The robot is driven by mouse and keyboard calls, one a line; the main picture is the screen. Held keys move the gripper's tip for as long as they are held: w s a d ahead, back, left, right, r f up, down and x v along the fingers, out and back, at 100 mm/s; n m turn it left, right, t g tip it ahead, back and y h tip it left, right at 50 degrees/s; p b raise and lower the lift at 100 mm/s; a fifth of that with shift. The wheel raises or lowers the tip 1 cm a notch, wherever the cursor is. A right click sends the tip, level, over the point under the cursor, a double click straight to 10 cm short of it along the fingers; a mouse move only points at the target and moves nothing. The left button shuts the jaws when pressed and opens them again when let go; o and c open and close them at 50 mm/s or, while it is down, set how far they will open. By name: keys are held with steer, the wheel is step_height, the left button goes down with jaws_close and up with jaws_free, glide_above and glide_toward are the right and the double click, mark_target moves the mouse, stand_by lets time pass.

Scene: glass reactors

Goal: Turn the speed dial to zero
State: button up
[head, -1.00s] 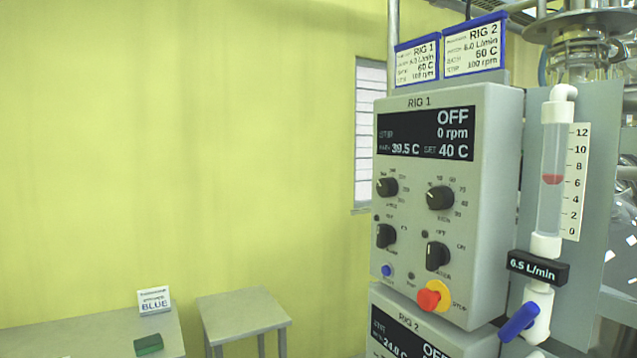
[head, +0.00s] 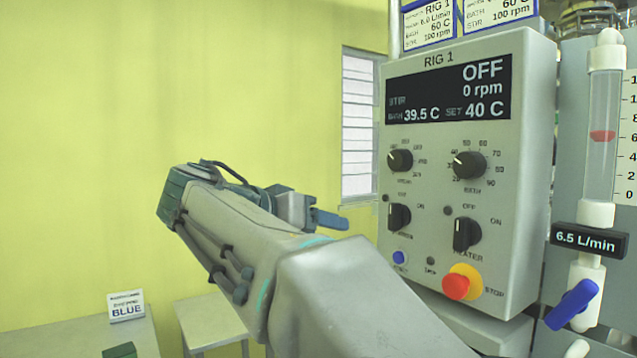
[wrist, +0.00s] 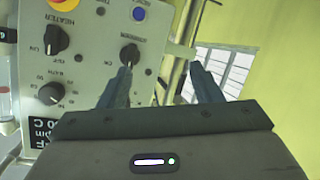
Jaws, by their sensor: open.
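The speed dial (head: 400,160) is the black knob at upper left on the RIG 1 panel (head: 430,270), below the display. Its white mark points to the upper left; its scale is too blurred to read. The display (head: 448,88) reads OFF and 0 rpm. My gripper (head: 328,219) is open and empty, left of the panel in the head view and apart from the dial. In the wrist view my gripper (wrist: 160,72) has its fingers spread, one over the panel and one before the window. The speed dial is not visible there, apparently hidden behind the left finger.
Near the dial are the bath dial (head: 469,165), the stirrer switch (head: 399,216), the heater switch (head: 467,234) and the red stop button (head: 456,287). A flow meter (head: 601,140) with a blue valve (head: 573,304) stands right.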

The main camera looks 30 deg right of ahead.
mark_target(394, 159)
step_height(394, 159, up, 11)
steer(key=s+m+g+h+b, duration=0.1)
steer(key=m+g+h, duration=0.25)
steer(key=m, duration=0.55)
steer(key=shift+t+h, duration=0.35)
steer(key=d, duration=0.4)
steer(key=d+p, duration=0.1)
steer(key=d, duration=0.9)
steer(key=shift+f, duration=0.3)
steer(key=c, duration=1)
